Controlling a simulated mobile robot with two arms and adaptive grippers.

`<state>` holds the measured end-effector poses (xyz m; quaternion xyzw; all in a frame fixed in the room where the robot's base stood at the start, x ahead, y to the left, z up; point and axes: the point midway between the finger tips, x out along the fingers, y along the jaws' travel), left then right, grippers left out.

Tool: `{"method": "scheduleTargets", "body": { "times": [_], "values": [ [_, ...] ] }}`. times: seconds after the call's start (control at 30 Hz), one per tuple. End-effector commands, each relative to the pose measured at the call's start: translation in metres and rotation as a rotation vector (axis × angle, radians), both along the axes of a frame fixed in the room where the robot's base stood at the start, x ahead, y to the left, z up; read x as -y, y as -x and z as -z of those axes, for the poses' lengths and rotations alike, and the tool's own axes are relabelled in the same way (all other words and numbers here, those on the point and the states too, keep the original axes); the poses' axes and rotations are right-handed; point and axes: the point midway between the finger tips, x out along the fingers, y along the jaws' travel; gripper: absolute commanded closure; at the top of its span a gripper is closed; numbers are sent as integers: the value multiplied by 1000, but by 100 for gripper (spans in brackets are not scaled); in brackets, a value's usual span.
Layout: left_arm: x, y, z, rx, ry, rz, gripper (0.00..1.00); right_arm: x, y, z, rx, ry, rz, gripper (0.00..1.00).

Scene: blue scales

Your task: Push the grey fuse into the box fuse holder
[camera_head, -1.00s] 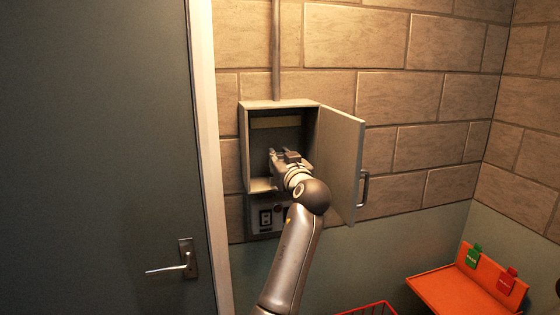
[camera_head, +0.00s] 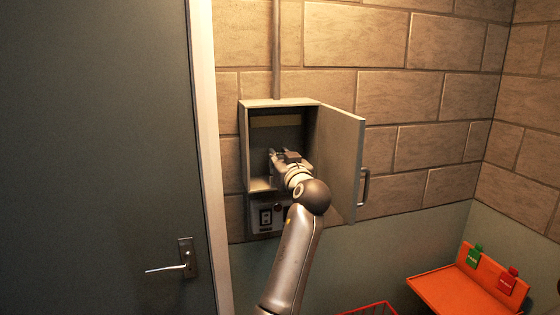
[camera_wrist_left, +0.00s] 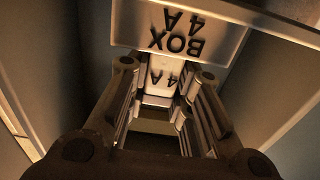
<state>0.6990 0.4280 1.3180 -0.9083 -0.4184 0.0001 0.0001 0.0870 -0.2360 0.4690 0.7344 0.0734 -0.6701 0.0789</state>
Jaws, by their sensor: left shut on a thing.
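The open wall box (camera_head: 246,150) holds the front of my left gripper (camera_head: 280,157), which reaches in from below. In the left wrist view, my left gripper (camera_wrist_left: 164,90) is shut on the pale grey fuse (camera_wrist_left: 160,76), marked "4 A". A label plate reading "BOX 4 A" (camera_wrist_left: 183,32) is just beyond the fuse, upside down in this view. The fuse's far end meets the area under that plate; I cannot tell how deep it sits in the holder. The fuse is hidden by the gripper in the head view. My right gripper is not in view.
The box door (camera_head: 341,160) stands open to the right, with a handle (camera_head: 364,187). A switch panel (camera_head: 266,216) is below the box. A grey door (camera_head: 100,150) is at the left. An orange shelf (camera_head: 455,291) with green and red tags stands lower right, near a red basket (camera_head: 372,308).

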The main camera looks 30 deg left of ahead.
Motion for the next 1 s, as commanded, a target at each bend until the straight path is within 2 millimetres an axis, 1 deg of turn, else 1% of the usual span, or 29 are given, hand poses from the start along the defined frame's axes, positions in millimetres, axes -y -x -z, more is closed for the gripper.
{"method": "scheduleTargets", "body": {
  "times": [0.37, 0.4, 0.57, 0.87, 1.0],
  "values": [
    [0, 0, 9, 0, 0, 0, 100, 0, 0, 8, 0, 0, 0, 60],
    [0, 0, 8, 0, 0, 0, 75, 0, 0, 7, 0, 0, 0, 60],
    [0, 0, 8, 0, 0, 0, 55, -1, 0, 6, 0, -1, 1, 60],
    [0, 0, 8, -1, 1, 0, 54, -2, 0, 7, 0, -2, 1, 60],
    [7, 5, 8, 1, -1, 2, 54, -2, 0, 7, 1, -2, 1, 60]
  ]
}}
